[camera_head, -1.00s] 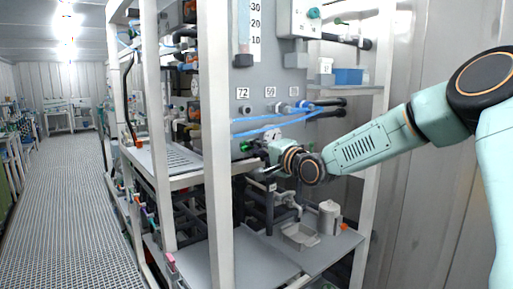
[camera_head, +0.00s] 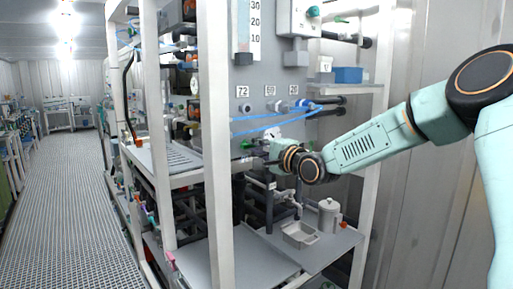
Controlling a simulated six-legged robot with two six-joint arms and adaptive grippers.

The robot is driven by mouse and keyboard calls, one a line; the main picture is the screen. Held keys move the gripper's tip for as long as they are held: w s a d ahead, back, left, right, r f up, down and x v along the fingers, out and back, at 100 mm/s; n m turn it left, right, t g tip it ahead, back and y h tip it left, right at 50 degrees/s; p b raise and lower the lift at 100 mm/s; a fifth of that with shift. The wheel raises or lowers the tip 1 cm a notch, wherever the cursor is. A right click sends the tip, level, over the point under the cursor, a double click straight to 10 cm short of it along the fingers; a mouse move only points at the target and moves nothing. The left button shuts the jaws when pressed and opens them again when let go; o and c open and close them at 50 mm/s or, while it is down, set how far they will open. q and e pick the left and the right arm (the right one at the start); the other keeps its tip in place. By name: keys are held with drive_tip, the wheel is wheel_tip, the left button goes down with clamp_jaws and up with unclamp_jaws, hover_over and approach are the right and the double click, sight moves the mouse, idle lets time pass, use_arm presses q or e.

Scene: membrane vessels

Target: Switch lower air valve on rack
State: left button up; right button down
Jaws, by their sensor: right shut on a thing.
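The rack's grey panel (camera_head: 262,78) faces me. A small green valve handle (camera_head: 247,145) shows low on the panel, just left of my right gripper; I take it as part of the lower air valve. My right arm reaches in from the right, and my right gripper (camera_head: 250,159) is at the valve, its fingers pointing left. The gripper is shut on the valve, but the contact is small and partly hidden by the wrist. My left gripper is not in view.
White rack posts (camera_head: 217,190) stand left of my gripper. Blue hoses (camera_head: 270,127) run just above it. A grey tray (camera_head: 300,235) and a white lidded jug (camera_head: 328,216) stand on the lower shelf. A blue box (camera_head: 348,75) is higher up. The grated aisle (camera_head: 70,200) is clear.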

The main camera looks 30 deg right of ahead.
drive_tip(key=c, duration=1.4)
unclamp_jaws()
drive_tip(key=shift+w+a, duration=0.1)
drive_tip(key=shift+w, duration=0.1)
drive_tip(key=shift+s, duration=0.1)
